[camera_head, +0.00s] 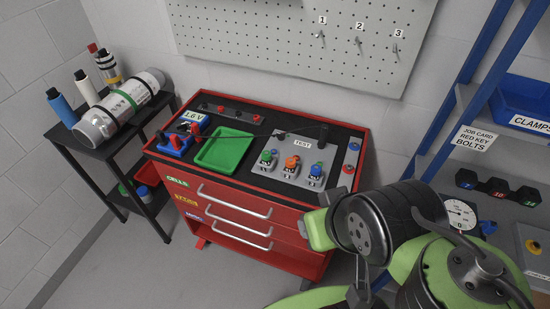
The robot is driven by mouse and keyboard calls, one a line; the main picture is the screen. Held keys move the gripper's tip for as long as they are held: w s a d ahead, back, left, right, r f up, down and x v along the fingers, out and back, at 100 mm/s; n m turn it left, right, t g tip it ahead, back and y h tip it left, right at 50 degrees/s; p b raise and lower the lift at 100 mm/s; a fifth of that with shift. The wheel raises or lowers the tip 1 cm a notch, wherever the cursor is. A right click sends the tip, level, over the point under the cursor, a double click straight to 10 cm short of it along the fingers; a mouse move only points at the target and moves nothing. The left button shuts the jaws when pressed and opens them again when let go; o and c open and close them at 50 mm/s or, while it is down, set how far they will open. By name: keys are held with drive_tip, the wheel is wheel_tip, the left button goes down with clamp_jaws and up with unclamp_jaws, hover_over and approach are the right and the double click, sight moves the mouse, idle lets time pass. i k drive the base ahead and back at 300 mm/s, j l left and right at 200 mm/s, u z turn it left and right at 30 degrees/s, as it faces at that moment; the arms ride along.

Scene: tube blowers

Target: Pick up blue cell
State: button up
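No single thing is clearly marked as the blue cell. A small upright blue piece (315,173) stands at the right of a row on the grey TEST panel (290,185), beside an orange piece (290,166) and a green one (267,159). A small blue cap (353,147) sits on a strip at the cart's right edge. The red cart's top drawer (222,196) is labelled CELLS and looks shut. My green and black arm fills the lower right. What seems to be my gripper (362,292) is partly seen at the bottom edge, apart from these pieces; its fingers are unclear.
A green tray (224,148) and a blue-red 1.6 V holder (176,143) are on the cart. A black stand (97,147) at left carries a large tube and several upright tubes, one blue (61,107). A blue-framed shelf (461,90) stands at right. Floor is clear at front left.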

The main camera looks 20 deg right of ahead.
sight(315, 174)
drive_tip(key=i+j+z, duration=0.1)
drive_tip(key=i+j, duration=0.35)
drive_tip(key=j, duration=0.3)
drive_tip(key=i+j+z, duration=0.15)
drive_tip(key=j, duration=0.25)
drive_tip(key=i, duration=0.1)
